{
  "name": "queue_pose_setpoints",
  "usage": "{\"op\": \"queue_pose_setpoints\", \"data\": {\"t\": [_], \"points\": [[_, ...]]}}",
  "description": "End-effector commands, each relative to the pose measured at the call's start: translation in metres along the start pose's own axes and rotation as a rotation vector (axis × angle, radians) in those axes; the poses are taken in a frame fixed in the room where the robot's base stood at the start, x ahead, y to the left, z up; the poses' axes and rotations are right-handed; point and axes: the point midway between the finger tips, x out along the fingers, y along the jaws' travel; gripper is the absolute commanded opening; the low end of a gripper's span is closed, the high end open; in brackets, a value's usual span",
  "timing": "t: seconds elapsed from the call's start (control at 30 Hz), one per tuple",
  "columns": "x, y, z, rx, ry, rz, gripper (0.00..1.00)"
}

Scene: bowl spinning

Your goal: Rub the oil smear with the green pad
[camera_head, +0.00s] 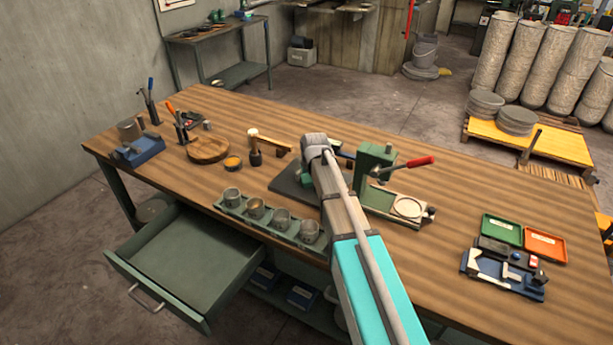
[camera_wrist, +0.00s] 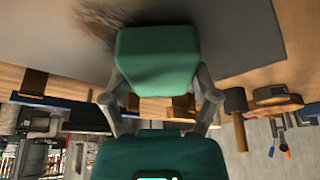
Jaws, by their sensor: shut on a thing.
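The green pad (camera_wrist: 157,60) is a rounded block held between the two grey fingers of my gripper (camera_wrist: 160,88) in the wrist view. The oil smear (camera_wrist: 98,18) is a dark, streaky patch on a grey plate (camera_wrist: 230,35), at the top of the wrist view just beyond the pad. The pad hides part of the smear; I cannot tell whether it touches the plate.
A green press with a red handle (camera_head: 407,166) stands right of the plate. An open drawer (camera_head: 180,262) juts out at front left. The bench's right middle (camera_head: 480,190) is clear.

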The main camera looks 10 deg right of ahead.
Motion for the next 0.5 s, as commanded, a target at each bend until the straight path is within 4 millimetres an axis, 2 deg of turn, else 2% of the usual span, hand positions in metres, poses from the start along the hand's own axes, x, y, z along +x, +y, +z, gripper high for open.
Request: {"op": "queue_pose_setpoints", "data": {"t": [0.5], "points": [[-0.004, 0.014, 0.014, 0.002, 0.0, 0.0, 0.39]]}}
